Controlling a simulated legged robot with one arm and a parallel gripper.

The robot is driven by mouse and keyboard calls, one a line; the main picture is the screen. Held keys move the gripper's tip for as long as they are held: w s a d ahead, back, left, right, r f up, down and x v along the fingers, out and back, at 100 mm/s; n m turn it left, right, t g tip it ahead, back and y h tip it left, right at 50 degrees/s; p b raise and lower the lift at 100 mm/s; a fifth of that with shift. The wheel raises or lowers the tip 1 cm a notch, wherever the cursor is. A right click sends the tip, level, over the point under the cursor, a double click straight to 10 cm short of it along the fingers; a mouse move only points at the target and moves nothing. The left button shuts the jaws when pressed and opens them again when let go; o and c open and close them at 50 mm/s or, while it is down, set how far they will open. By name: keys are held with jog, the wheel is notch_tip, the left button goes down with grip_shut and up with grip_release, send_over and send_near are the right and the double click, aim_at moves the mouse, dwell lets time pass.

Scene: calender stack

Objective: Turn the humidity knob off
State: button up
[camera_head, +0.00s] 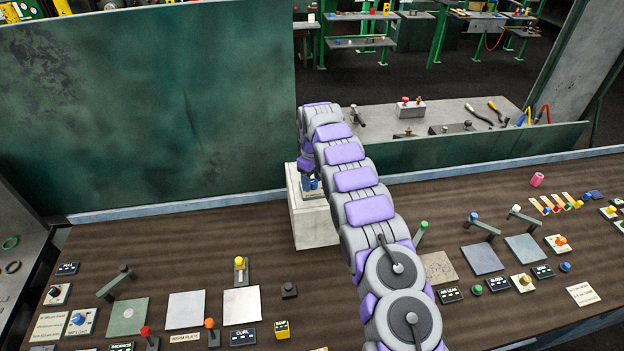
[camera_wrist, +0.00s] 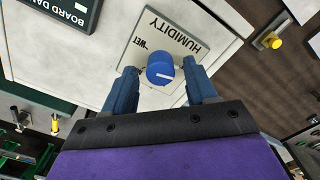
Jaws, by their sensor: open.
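The humidity knob (camera_wrist: 161,69) is a blue round knob with a white pointer line. It sits on a pale plate (camera_wrist: 181,38) lettered "HUMIDITY" and "WET" in the wrist view. My gripper (camera_wrist: 163,80) is open, with one blue finger on each side of the knob. I cannot tell whether the fingers touch it. In the head view my gripper (camera_head: 311,184) is at the top of a light grey box (camera_head: 313,222), and the knob is hidden there.
The brown bench (camera_head: 200,235) holds levers, knobs and plates on both sides of my arm. A green panel (camera_head: 145,105) stands behind at the left. A dark "BOARD DA..." sign (camera_wrist: 66,10) is near the knob.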

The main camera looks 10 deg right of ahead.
notch_tip(320, 180, up, 8)
jog(key=shift+w+a+r+p, duration=0.1)
jog(key=shift+r+p, duration=0.1)
jog(key=shift+p, duration=0.1)
notch_tip(320, 180, up, 9)
jog(key=p, duration=0.8)
send_over(312, 180)
jog(key=shift+w, duration=0.1)
dwell(0.4)
